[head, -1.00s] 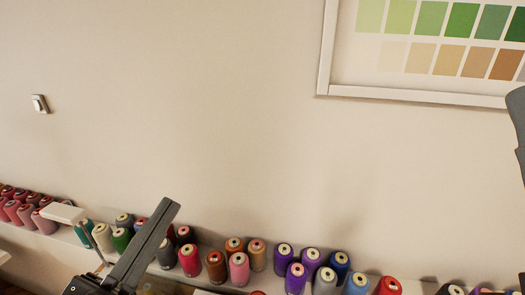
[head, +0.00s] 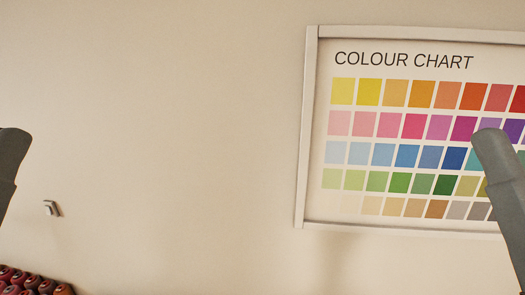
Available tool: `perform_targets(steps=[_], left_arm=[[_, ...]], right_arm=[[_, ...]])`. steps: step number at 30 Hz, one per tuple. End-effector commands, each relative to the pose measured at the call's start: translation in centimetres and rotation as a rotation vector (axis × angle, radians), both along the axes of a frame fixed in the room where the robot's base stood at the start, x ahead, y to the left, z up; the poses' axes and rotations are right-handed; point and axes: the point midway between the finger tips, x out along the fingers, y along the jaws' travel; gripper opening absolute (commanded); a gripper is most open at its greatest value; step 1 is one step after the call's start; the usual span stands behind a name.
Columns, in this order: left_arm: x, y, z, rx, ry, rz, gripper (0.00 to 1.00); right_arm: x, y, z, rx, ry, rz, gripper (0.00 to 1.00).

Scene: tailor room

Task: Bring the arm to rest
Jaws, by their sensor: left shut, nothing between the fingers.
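Neither gripper's fingers can be made out in the head view. A grey rounded part of my left arm shows at the left edge. A similar grey part of my right arm rises at the right edge, in front of the lower right of the colour chart. Neither visible arm part touches anything that I can see.
A framed colour chart (head: 410,135) hangs on the pale wall (head: 180,130) at the right. Several red thread spools (head: 35,284) fill the bottom left corner. The middle shows only bare wall.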

Motion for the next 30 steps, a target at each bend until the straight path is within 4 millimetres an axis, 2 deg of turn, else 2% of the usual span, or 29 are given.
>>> perform_targets(steps=[1,3,6,10,15,17,20,23,30], left_arm=[[0.0,0.0,4.6,0.0,0.001,0.0,0.0],[0.0,0.0,6.8,0.0,0.001,0.0,0.0],[0.0,0.0,8.7,0.0,0.001,0.0,0.0],[0.0,0.0,9.2,0.0,0.001,0.0,0.0],[0.0,0.0,8.3,0.0,0.001,0.0,0.0],[0.0,0.0,7.2,0.0,0.001,0.0,0.0],[0.0,0.0,4.2,0.0,0.001,0.0,0.0],[0.0,0.0,-0.2,0.0,0.001,0.0,0.0],[0.0,0.0,-12.1,0.0,0.001,0.0,0.0]], right_arm=[[0.0,0.0,4.6,0.0,0.0,0.0,0.5],[0.0,0.0,6.9,0.0,0.0,0.0,0.5],[0.0,0.0,8.7,0.0,0.0,0.0,0.5],[0.0,0.0,9.2,0.0,0.001,0.0,0.5],[0.0,0.0,8.3,0.0,0.001,0.0,0.5],[0.0,0.0,7.2,0.0,0.001,0.0,0.5],[0.0,0.0,4.2,0.0,0.001,0.0,0.5],[0.0,0.0,-0.2,0.0,0.001,0.0,0.5],[0.0,0.0,-12.1,0.0,0.002,0.0,0.5]])
